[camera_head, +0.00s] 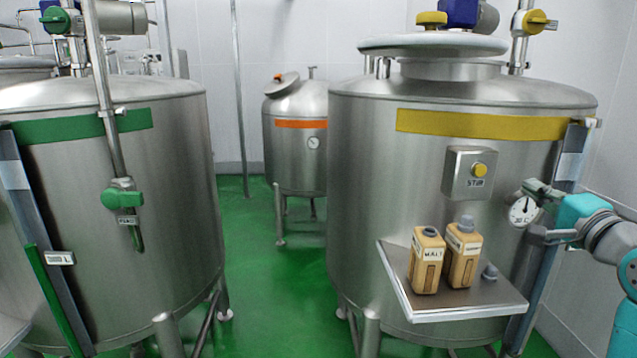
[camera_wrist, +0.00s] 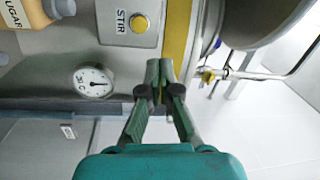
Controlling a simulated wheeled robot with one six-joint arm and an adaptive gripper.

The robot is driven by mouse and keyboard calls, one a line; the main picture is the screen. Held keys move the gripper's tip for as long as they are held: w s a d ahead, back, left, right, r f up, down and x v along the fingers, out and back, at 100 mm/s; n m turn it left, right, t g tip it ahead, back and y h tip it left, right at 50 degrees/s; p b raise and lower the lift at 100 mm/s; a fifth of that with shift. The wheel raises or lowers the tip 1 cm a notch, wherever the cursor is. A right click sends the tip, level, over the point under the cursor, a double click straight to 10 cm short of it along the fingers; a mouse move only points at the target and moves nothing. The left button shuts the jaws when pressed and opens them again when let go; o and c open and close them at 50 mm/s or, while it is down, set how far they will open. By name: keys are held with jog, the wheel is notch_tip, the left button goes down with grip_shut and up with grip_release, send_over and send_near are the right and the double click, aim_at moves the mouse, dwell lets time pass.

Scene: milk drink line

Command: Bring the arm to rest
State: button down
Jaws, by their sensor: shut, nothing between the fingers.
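My gripper (camera_wrist: 159,76) is shut, with its fingertips together and nothing between them in the wrist view. In the head view my gripper (camera_head: 534,190) is at the right, in front of the large steel tank (camera_head: 385,190) with a yellow band. Its fingers overlap the area beside the round dial gauge (camera_head: 522,210), which also shows left of the fingers in the wrist view (camera_wrist: 93,82). I cannot tell whether the fingers touch the tank. The STIR box with a yellow button (camera_head: 480,170) is up and left of the gripper.
A steel shelf (camera_head: 420,306) on the tank carries two tan cartons, one marked MALT (camera_head: 427,262), the other beside it (camera_head: 463,255), and a small grey cap (camera_head: 490,272). A green-banded tank (camera_head: 160,200) stands left, an orange-banded one (camera_head: 296,155) behind. Green floor (camera_head: 270,310) lies between.

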jog(key=s+a+f+g+h, duration=0.1)
jog(key=s+a+f, duration=0.2)
jog(key=f, duration=0.7)
jog(key=s+a+f+n+h, duration=0.1)
jog(key=s+a+f, duration=0.15)
jog(key=f, duration=0.75)
jog(key=s+a+f+g+h, duration=0.1)
jog(key=s+a+f, duration=0.15)
jog(key=f, duration=0.75)
jog(key=s+a+f+n, duration=0.2)
jog(key=s+a+f, duration=0.3)
jog(key=s+f, duration=0.3)
jog(key=s+a+f+n+g, duration=0.1)
jog(key=s+a+f+n, duration=0.25)
jog(key=s, duration=0.55)
jog(key=s+a+f+n, duration=0.2)
jog(key=s+f, duration=0.2)
jog(key=s, duration=0.5)
jog(key=s+a+r+n, duration=0.1)
jog(key=s+n, duration=0.2)
jog(key=s, duration=0.5)
jog(key=s+a+r+n+g+y, duration=0.1)
jog(key=s+a+n, duration=0.1)
jog(key=s, duration=0.7)
jog(key=shift+s+r+n, duration=0.2)
jog(key=shift+r+n, duration=0.2)
jog(key=shift+n, duration=0.25)
